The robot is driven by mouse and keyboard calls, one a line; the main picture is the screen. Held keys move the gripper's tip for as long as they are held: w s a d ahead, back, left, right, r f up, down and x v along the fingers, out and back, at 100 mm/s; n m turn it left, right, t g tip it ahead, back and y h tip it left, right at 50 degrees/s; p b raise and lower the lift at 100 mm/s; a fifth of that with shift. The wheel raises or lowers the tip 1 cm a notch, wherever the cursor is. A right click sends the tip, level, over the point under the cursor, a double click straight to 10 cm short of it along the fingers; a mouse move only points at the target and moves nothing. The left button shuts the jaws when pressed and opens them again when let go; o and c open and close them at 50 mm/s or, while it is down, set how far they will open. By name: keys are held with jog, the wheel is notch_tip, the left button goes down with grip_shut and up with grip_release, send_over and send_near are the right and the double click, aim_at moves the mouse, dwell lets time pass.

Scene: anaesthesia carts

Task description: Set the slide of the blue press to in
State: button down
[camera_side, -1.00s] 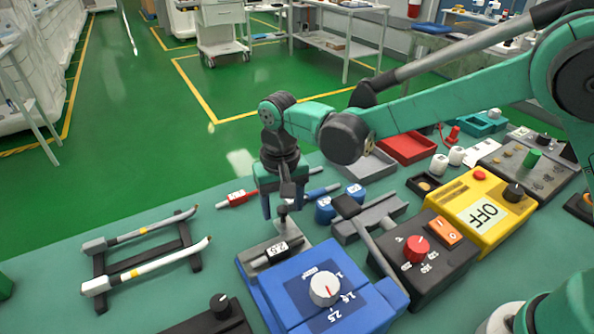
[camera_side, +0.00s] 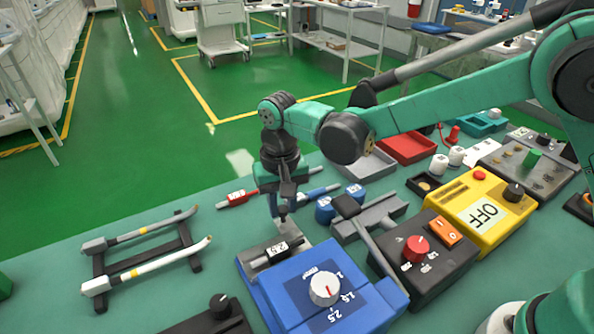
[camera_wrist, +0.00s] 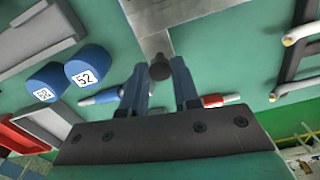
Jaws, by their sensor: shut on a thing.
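The blue press (camera_side: 308,282) stands at the front middle of the bench, with a white dial on top. My gripper (camera_side: 280,215) points down over the slide's far end. Its fingers are closed on the slide's small dark knob, mostly hidden between them in the side view. In the wrist view the knob (camera_wrist: 160,71) shows between the fingertips, on the end of the slide (camera_wrist: 150,30).
A black box with a red knob (camera_side: 417,248) and a yellow OFF box (camera_side: 480,214) lie further right.

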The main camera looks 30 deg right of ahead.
aim_at(294, 237)
dwell(0.8)
jog(key=shift+s, duration=2)
jog(key=c, duration=0.6)
grip_release()
jog(key=shift+c, duration=0.2)
jog(key=shift+r, duration=0.1)
jog(key=shift+r, duration=2.7)
